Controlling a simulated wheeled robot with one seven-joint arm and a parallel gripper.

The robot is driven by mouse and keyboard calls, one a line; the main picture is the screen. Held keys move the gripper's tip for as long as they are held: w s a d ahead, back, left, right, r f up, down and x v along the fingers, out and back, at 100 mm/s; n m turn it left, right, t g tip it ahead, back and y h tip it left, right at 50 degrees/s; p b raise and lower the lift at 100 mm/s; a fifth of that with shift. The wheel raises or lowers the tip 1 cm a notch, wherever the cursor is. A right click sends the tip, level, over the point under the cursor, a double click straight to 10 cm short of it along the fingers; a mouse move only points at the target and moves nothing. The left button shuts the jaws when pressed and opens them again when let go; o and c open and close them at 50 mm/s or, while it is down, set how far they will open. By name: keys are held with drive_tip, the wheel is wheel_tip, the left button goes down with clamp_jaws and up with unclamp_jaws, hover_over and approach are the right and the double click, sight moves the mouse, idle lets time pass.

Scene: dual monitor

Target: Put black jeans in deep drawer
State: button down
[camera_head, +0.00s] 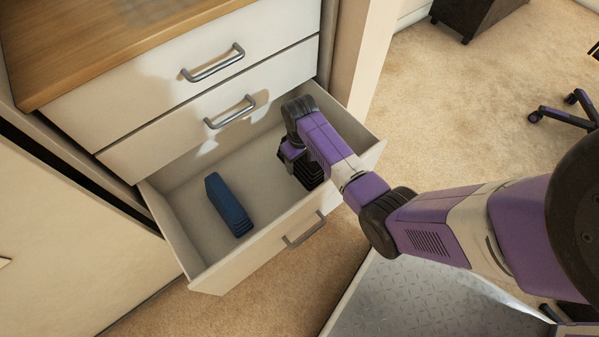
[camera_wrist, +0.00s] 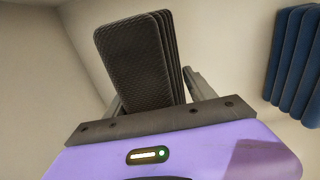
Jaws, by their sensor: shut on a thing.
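The black jeans (camera_wrist: 135,58), a folded dark bundle with several layers, are between the fingers of my gripper (camera_wrist: 155,92) in the wrist view. In the head view the jeans (camera_head: 309,174) show below my gripper (camera_head: 296,160), inside the right part of the open deep drawer (camera_head: 262,262). My gripper is shut on them, and my arm reaches in over the drawer's front right corner. I cannot tell whether the jeans touch the drawer floor. My arm hides part of them.
A folded blue garment (camera_head: 228,205) lies in the left part of the drawer; it also shows at the right of the wrist view (camera_wrist: 297,62). Two shut drawers (camera_head: 215,75) are above, under a wooden top (camera_head: 90,35). Drawer floor is clear between the garments.

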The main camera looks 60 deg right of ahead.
drive_tip(key=shift+f+b, duration=1.15)
drive_tip(key=shift+f, duration=1.6)
drive_tip(key=shift+c, duration=1.6)
unclamp_jaws()
